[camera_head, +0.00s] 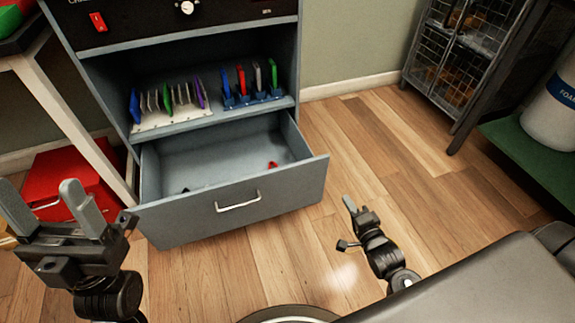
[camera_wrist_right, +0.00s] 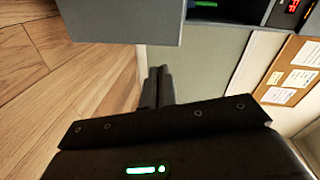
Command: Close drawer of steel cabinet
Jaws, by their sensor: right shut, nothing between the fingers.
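The steel cabinet (camera_head: 116,98) is grey and stands at the upper left in the head view. Its bottom drawer (camera_head: 290,188) is pulled open, with a silver handle (camera_head: 238,201) on its front. My right gripper (camera_head: 349,202) is shut and empty, to the right of the drawer front and apart from it. In the right wrist view its fingers (camera_wrist_right: 158,85) are together, and a grey panel edge (camera_wrist_right: 120,22) shows above them. My left gripper (camera_head: 45,193) has its fingers spread and empty, left of the drawer front.
A small red object (camera_head: 272,165) lies inside the drawer. Phones in racks (camera_head: 172,119) stand on the shelf above. A red box (camera_head: 70,178) is at the left under a white-legged table. A wire cage (camera_head: 463,55) stands at the right. The wooden floor between is clear.

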